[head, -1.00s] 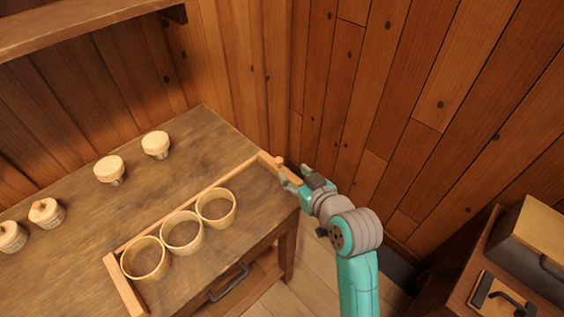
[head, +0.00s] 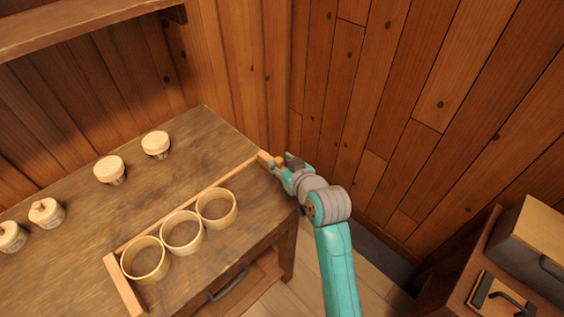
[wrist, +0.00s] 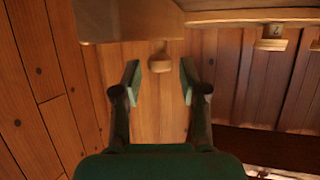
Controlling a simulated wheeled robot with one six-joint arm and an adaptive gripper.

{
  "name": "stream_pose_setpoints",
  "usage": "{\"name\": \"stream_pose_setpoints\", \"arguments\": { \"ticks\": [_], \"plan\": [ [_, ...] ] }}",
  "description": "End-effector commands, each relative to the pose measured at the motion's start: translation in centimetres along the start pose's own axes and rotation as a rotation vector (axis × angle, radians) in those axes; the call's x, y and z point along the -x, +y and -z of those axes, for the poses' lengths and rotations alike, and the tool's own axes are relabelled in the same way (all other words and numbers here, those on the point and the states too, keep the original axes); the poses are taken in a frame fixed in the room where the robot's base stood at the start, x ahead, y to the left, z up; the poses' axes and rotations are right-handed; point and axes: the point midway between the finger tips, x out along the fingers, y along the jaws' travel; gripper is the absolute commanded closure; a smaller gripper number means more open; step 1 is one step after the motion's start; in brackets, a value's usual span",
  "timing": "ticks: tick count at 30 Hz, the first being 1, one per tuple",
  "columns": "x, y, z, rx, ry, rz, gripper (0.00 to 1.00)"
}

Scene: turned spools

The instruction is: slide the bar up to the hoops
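Three pale wooden hoops, a left one (head: 146,276), a middle one (head: 182,250) and a right one (head: 217,226), stand in a touching or nearly touching row on the table, along a thin rail (head: 190,205). The bar (head: 264,158) is a wooden block at the rail's right end, apart from the hoops and mostly hidden by my gripper in the head view. The wrist view shows the bar (wrist: 120,22) with a round knob (wrist: 160,63). My gripper (wrist: 160,78) is open, with its fingers on either side of the knob and gaps showing.
A short end piece (head: 125,287) closes the rail's left end. Several lidded spools (head: 111,170) stand behind the rail on the table (head: 80,225). Wood walls rise behind and right. A cabinet (head: 485,265) stands at the right. The table between the right hoop and bar is clear.

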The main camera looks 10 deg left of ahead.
Motion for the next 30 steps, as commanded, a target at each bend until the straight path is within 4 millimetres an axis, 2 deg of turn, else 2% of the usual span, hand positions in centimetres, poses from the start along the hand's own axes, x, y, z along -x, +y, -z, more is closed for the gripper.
{"name": "stream_pose_setpoints", "arguments": {
  "ticks": [1,4,10,13,24,30],
  "plan": [
    [0.0,0.0,0.0,0.000,0.000,0.000,0.77],
    [0.0,0.0,0.0,0.000,0.000,0.000,1.00],
    [0.0,0.0,0.0,0.000,0.000,0.000,1.00],
    [0.2,-0.8,-0.1,0.001,0.000,0.002,1.00],
    [2.5,-8.7,-1.1,0.003,-0.002,0.006,1.00],
    [3.5,-12.0,-1.6,0.002,-0.003,0.005,1.00]
  ]
}}
